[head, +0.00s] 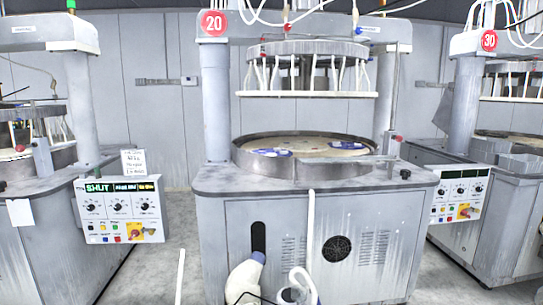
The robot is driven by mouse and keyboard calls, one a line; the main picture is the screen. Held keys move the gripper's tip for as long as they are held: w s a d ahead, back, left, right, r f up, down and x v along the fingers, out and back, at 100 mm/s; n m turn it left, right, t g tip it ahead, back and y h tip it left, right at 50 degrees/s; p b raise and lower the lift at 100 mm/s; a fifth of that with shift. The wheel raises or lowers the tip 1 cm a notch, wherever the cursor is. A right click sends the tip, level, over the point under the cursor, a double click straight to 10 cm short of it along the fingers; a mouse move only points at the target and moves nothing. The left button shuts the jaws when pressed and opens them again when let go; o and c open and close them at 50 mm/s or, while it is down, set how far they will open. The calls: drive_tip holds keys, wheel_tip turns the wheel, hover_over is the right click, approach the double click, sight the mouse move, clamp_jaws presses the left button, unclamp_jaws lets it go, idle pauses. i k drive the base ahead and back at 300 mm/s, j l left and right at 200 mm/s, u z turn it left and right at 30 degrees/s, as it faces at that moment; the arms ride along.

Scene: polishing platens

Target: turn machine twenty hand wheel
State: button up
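Machine twenty (215,215) stands in the middle of the head view, with a red round sign "20" (214,23) at its upper left. Its round platen basin (300,146) is open on top, and a ring-shaped upper head (306,48) with white hoses hangs above it. A small dark knob (405,174) sits on the right of its top. I cannot make out a hand wheel for certain. White and blue parts of my arm show at the bottom edge, in front of the cabinet. My gripper's fingers are not in view.
A control panel (118,208) reading "SHUT" is at the left, beside another machine (45,240). Machine thirty's sign (489,40) and a second panel (457,202) are at the right. Grey floor (160,262) shows in the gap left of machine twenty.

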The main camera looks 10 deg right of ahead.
sight(405, 174)
drive_tip(key=i+l, duration=0.4)
drive_tip(key=i, duration=0.15)
drive_tip(key=i+l, duration=0.8)
drive_tip(key=i, duration=0.25)
drive_tip(key=i+l, duration=0.4)
drive_tip(key=i, duration=0.15)
drive_tip(key=i+l, duration=0.4)
drive_tip(key=i+z, duration=0.05)
drive_tip(key=i, duration=0.05)
